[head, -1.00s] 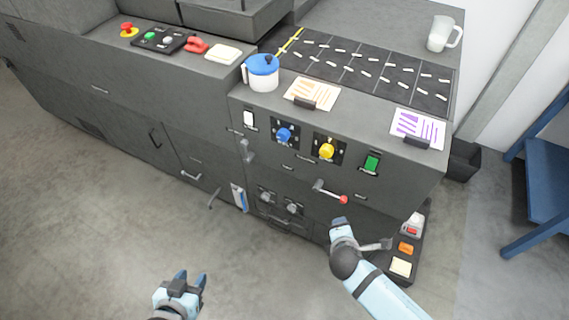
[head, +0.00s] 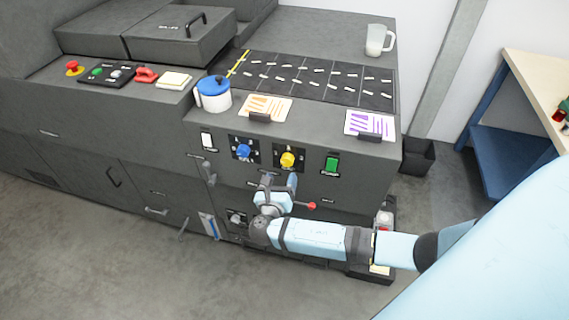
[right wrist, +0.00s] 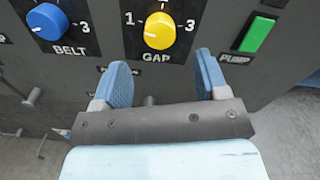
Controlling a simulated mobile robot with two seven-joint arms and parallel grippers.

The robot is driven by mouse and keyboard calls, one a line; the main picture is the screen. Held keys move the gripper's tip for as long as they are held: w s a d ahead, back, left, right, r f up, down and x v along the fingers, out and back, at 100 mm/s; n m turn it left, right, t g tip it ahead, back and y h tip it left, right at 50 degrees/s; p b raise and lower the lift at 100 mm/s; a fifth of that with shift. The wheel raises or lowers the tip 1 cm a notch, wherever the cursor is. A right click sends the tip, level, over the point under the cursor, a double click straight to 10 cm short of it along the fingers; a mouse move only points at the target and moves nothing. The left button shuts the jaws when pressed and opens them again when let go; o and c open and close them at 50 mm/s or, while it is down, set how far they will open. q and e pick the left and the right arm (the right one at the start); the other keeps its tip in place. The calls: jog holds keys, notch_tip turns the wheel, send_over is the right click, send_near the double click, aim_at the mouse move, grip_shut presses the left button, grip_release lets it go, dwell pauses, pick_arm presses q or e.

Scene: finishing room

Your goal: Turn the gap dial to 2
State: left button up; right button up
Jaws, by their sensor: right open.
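The gap dial (head: 288,159) is a yellow knob on a black plate on the machine's front. In the right wrist view the gap dial (right wrist: 160,30) sits above the word GAP, with 1 at its left and 3 at its right. The top of its plate is cut off, and I cannot tell its exact setting. My right gripper (head: 279,180) is just below the dial in the head view, apart from it. In the right wrist view my right gripper (right wrist: 163,66) is open and empty, its blue fingers spread below the dial. My left gripper is out of view.
A blue belt dial (head: 243,150) is left of the gap dial, and a green pump switch (head: 332,163) is right. A red-tipped lever (head: 311,206) sticks out beside my right gripper. A blue-lidded pot (head: 213,94) and cards stand on the ledge above.

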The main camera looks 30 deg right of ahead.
aim_at(286, 163)
jog(key=x, duration=0.6)
jog(key=shift+w+d, duration=0.25)
jog(key=shift+w, duration=0.05)
jog(key=c, duration=0.9)
